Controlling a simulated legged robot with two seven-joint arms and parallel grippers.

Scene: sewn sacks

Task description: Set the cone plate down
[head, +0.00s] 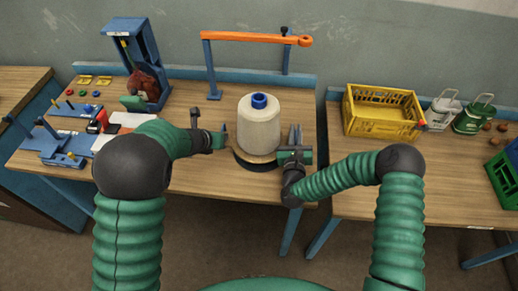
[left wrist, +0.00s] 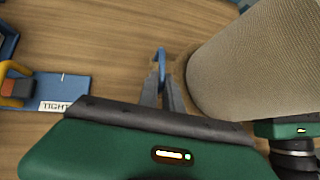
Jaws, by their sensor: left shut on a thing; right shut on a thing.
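A large cream thread cone (head: 258,128) with a blue top stands upright on the round cone plate (head: 252,157), whose front rim shows as a light band above a dark round area. I cannot tell whether the plate touches the table. My left gripper (head: 222,138) is at the plate's left side. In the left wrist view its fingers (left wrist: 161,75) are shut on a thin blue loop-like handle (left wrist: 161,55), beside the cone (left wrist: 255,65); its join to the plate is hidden. My right gripper (head: 294,140) is shut at the plate's right side; its grasp is unclear.
An orange bar (head: 257,38) on blue posts stands behind the cone. A blue stand (head: 138,55) and small fixtures are at the left. A yellow crate (head: 382,112) and two small pails (head: 472,117) stand on the right table. A gap separates the tables.

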